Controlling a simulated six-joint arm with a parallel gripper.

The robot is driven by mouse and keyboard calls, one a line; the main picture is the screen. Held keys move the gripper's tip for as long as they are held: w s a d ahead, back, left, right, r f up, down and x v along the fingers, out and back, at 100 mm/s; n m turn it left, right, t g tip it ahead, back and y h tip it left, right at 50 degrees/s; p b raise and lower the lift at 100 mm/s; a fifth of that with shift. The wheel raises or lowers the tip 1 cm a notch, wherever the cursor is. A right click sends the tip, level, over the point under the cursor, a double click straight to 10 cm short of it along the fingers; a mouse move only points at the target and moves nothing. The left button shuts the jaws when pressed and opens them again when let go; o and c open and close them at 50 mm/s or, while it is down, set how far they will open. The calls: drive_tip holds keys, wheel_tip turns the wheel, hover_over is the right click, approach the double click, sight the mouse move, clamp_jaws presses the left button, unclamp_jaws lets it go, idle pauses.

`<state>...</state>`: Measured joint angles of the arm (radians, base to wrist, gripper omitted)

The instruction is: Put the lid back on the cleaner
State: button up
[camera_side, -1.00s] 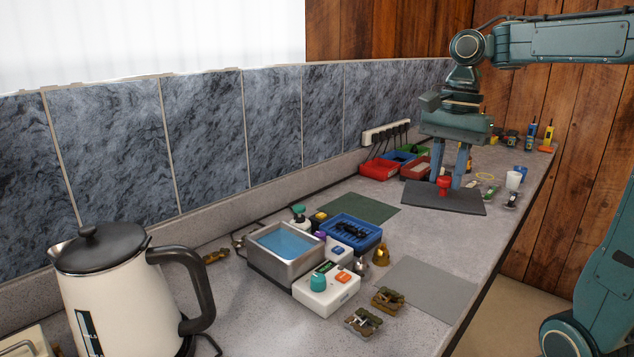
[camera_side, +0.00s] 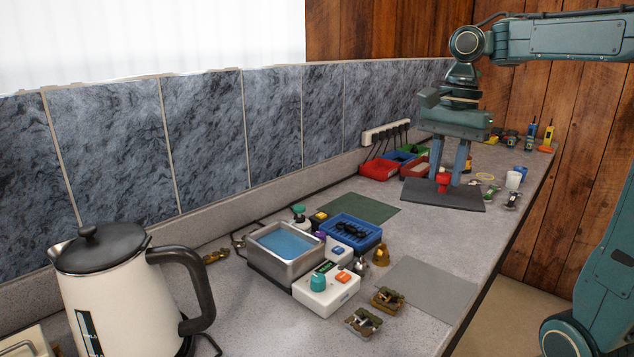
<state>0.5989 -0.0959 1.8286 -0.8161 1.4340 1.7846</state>
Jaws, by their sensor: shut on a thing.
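The cleaner is an open steel basin of blue liquid (camera_side: 256,267), at the front middle of the bench. A white control box (camera_side: 316,301) with a teal knob stands against its near right side. The lid, a flat dark plate (camera_side: 417,192) with a red knob (camera_side: 443,184), is at the far end of the bench. My gripper (camera_side: 449,180) points straight down over the plate with its two blue fingers apart, around or beside the red knob. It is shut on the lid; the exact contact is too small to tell. The plate looks level, seemingly just above the bench.
A blue tray (camera_side: 372,240) of dark parts stands behind the basin, with a brass bell (camera_side: 381,257) beside it. Red bins (camera_side: 376,171) and a white cup (camera_side: 513,180) flank the lid. A kettle (camera_side: 100,290) stands front left.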

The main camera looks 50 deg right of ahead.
drive_tip(key=w+a+f+m, duration=0.2)
drive_tip(key=w+a, duration=0.5)
drive_tip(key=w, duration=0.5)
drive_tip(key=w+a+f+m, duration=0.2)
drive_tip(key=w+a+f, duration=0.2)
drive_tip(key=w+a, duration=0.4)
drive_tip(key=w, duration=0.5)
drive_tip(key=shift+w+m+t, duration=0.25)
drive_tip(key=shift+m+t, duration=0.05)
drive_tip(key=shift+a+f, duration=0.15)
drive_tip(key=shift+f, duration=2.75)
drive_tip(key=shift+f, duration=0.6)
drive_tip(key=o, duration=0.7)
drive_tip(key=shift+r, duration=0.1)
